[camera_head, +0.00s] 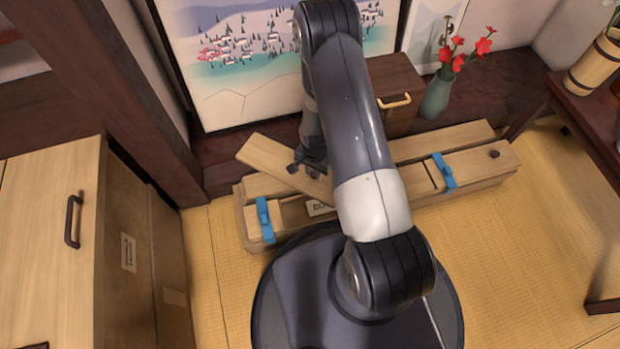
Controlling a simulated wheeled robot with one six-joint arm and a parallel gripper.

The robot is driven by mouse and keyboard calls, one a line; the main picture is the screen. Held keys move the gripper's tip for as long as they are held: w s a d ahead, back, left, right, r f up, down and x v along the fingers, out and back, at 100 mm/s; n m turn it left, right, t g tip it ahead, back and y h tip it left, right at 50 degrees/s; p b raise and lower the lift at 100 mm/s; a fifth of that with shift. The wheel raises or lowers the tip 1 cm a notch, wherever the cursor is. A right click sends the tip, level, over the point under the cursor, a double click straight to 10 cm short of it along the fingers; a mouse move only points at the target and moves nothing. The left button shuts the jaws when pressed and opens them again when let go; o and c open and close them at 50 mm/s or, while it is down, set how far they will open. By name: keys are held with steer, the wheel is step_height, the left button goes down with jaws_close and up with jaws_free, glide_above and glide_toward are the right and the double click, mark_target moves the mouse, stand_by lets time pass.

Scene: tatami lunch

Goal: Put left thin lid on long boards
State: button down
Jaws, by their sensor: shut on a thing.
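The left thin lid (272,160) is a light wooden plank, turned at an angle above the left part of a long wooden box (253,232). My gripper (313,170) is shut on it near a dark knob, and my arm hides the lid's right end. The long boards (450,138) appear to be the pale planks lying along the box's back side. My arm covers their middle, and the held lid overlaps their left part. I cannot tell whether the lid touches them.
Blue clamps sit on the box at left (265,221) and right (444,172). A wooden cabinet (52,250) stands at left. Behind are a small drawer unit (396,85), a green vase (437,97) and a painted panel (240,85). Tatami floor (530,235) is clear at right.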

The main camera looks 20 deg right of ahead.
mark_target(314, 179)
steer(key=shift+f+b, duration=0.65)
steer(key=shift+f, duration=1.75)
steer(key=shift+f, duration=0.15)
steer(key=c, duration=1.2)
jaws_free()
steer(key=shift+r, duration=0.2)
step_height(314, 179, up, 12)
steer(key=p, duration=0.4)
